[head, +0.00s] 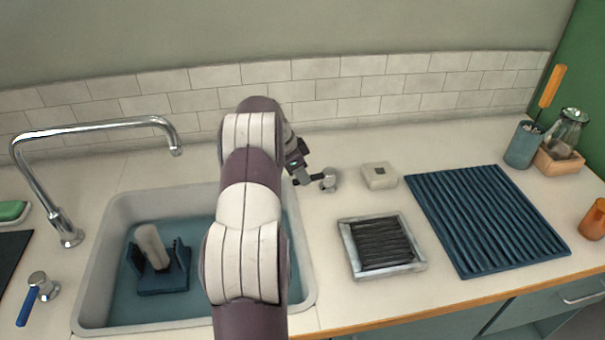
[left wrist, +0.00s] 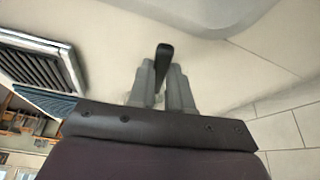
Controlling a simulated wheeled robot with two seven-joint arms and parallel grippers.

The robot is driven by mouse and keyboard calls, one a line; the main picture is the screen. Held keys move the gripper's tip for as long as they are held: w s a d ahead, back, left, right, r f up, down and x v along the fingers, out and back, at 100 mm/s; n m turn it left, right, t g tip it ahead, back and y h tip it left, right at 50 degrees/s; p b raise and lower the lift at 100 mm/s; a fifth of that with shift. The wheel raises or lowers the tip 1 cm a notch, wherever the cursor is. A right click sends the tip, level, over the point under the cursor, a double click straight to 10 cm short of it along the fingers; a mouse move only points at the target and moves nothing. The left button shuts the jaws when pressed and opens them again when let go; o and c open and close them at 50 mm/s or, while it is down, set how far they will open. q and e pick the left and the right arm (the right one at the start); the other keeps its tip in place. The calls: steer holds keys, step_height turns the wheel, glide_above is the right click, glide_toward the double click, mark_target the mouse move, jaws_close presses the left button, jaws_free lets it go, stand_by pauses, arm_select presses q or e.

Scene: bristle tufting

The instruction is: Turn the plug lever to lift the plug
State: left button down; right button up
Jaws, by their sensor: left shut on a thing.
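The plug lever (head: 328,181) is a small chrome knob on the counter behind the sink's right end. Its dark handle (left wrist: 165,52) shows between the fingers in the left wrist view. My left gripper (head: 306,179) reaches over the sink and is shut on this handle; the gripper also shows in the left wrist view (left wrist: 163,85). The sink (head: 95,262) holds bluish water. I cannot see the plug; my left arm covers the sink's right part. My right gripper is not in view.
A blue holder with a pale cylinder (head: 151,246) stands in the sink. A chrome faucet (head: 95,128) and a blue-handled tap (head: 38,290) are at the left. A framed grate (head: 345,250), a pale block (head: 379,175) and a ribbed blue mat (head: 487,220) lie at the right.

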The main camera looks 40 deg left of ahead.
arm_select(q)
steer(key=c, duration=1)
jaws_free()
steer(key=shift+c, duration=0.2)
steer(key=p+v, duration=1)
steer(key=v, duration=0.2)
steer(key=shift+r, duration=0.35)
steer(key=shift+s, duration=0.1)
